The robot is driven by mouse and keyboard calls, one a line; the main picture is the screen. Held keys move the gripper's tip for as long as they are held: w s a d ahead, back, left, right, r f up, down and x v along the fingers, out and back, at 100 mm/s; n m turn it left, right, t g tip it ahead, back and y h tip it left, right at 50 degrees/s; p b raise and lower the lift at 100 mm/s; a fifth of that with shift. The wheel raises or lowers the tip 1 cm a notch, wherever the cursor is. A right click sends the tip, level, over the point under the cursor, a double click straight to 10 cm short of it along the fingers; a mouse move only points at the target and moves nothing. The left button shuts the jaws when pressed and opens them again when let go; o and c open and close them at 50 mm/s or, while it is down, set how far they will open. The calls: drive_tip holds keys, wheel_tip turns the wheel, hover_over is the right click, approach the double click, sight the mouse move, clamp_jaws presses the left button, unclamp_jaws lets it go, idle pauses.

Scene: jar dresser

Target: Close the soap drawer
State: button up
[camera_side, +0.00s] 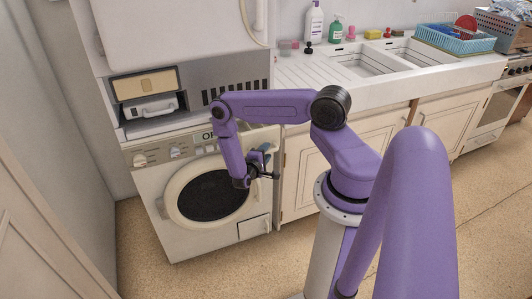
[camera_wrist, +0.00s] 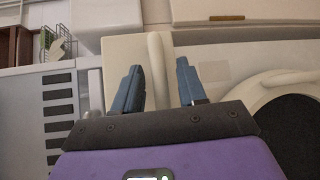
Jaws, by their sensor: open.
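The washing machine (camera_side: 180,228) stands at the left, with its round, dark-windowed door (camera_side: 212,195) facing out. What looks like its soap drawer (camera_side: 263,137) is a pale part standing out at the panel's upper right, partly behind my arm. My gripper (camera_side: 265,160) is just below that part, in front of the machine's right side. In the wrist view my gripper (camera_wrist: 159,68) has its two blue fingers apart, with nothing held. A cream rounded edge (camera_wrist: 157,55), probably of the drawer, shows between and beyond the fingers. I cannot tell whether they touch it.
A counter with a sink (camera_side: 365,62) runs to the right above cream cupboards (camera_side: 318,165). Bottles (camera_side: 314,22) and a blue basket (camera_side: 455,42) stand on it. A dark-slotted panel (camera_side: 235,93) is above the machine. The floor in front (camera_side: 180,275) is clear.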

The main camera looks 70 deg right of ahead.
sight(252, 127)
drive_tip(key=shift+d, duration=0.3)
clamp_jaws()
drive_tip(key=w+d, duration=0.6)
drive_tip(key=shift+w+d, duration=0.1)
drive_tip(key=shift+w, duration=0.15)
unclamp_jaws()
drive_tip(key=shift+d, duration=0.1)
drive_tip(key=shift+s, duration=0.1)
